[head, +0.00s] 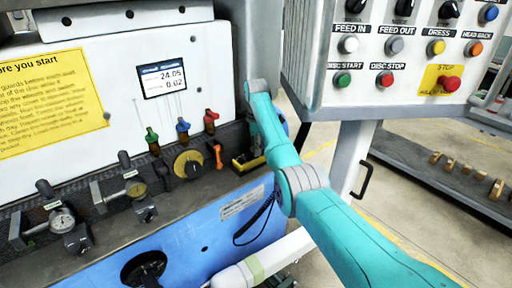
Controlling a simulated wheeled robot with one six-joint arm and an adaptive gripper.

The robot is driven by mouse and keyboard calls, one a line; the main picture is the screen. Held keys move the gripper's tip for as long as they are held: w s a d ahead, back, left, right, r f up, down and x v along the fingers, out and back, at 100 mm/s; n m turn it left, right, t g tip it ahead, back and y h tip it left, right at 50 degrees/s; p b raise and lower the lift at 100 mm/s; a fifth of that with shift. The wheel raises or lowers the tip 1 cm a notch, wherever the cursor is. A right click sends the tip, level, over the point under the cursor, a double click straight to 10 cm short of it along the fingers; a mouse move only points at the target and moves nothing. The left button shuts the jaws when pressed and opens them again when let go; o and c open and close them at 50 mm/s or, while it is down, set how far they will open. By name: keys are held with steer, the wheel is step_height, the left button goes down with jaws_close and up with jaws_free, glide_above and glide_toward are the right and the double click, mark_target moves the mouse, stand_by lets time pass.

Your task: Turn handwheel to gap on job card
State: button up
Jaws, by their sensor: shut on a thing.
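A black round handwheel (145,268) is set in the blue front panel at the bottom left, cut by the picture's lower edge. A smaller yellow dial with a black knob (188,163) sits on the dark ledge. No job card can be made out. My teal arm runs up from the bottom right and bends near the picture's middle.
Green, blue and red levers (182,127) and dial gauges (62,221) line the ledge. A yellow notice (45,100) is at left. A button console (395,60) with a red stop button stands at upper right. A rack (455,175) with brass-coloured parts is at far right.

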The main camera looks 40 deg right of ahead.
steer(key=shift+n, duration=0.6)
steer(key=o, duration=1.2)
steer(key=shift+r, duration=3.7)
